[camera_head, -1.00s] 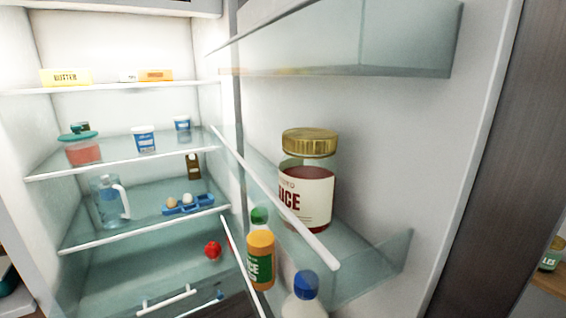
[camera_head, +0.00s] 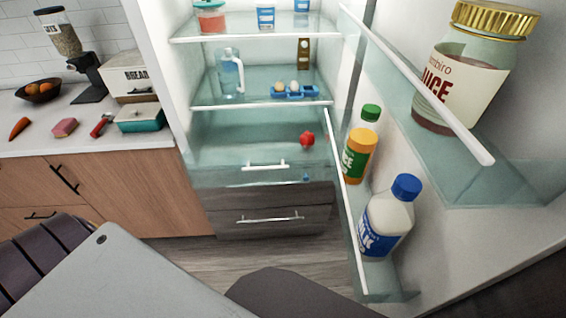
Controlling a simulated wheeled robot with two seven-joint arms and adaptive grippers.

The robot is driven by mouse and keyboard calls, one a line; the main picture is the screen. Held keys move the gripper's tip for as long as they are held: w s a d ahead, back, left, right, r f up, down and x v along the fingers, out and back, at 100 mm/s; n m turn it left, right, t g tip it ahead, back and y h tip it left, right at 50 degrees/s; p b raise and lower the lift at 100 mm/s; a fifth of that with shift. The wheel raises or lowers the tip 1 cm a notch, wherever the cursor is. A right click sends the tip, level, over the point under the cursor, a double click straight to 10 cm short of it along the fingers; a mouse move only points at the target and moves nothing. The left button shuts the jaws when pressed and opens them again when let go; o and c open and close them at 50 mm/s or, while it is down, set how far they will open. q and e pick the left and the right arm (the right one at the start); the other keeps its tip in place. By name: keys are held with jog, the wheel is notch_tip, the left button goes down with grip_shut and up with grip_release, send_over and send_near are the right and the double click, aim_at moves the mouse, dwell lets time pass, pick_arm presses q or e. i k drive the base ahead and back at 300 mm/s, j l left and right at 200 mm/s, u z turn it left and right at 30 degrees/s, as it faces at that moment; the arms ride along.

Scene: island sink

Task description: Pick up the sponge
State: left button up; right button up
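A small pink block (camera_head: 65,127) lies on the white counter (camera_head: 30,140) at the left of the head view. It may be the sponge, but it is too small to be certain. A carrot (camera_head: 19,128) lies to its left, and a red-handled item (camera_head: 102,125) lies to its right. Neither of my grippers is in view.
The fridge stands open, its door shelves holding a milk bottle (camera_head: 386,218), an orange juice bottle (camera_head: 361,146) and a large jar (camera_head: 465,65) on the right. A teal-lidded box (camera_head: 139,117), bread box (camera_head: 128,76) and fruit bowl (camera_head: 38,91) share the counter.

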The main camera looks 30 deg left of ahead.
aim_at(65, 127)
jog(key=k+u, duration=0.2)
jog(key=u, duration=0.2)
jog(key=k+j+u, duration=0.15)
jog(key=u, duration=0.25)
jog(key=k+j+u, duration=0.15)
jog(key=u, duration=0.3)
jog(key=k+j+u, duration=0.15)
jog(key=j+u, duration=0.25)
jog(key=k+j+u, duration=0.1)
jog(key=u, duration=0.3)
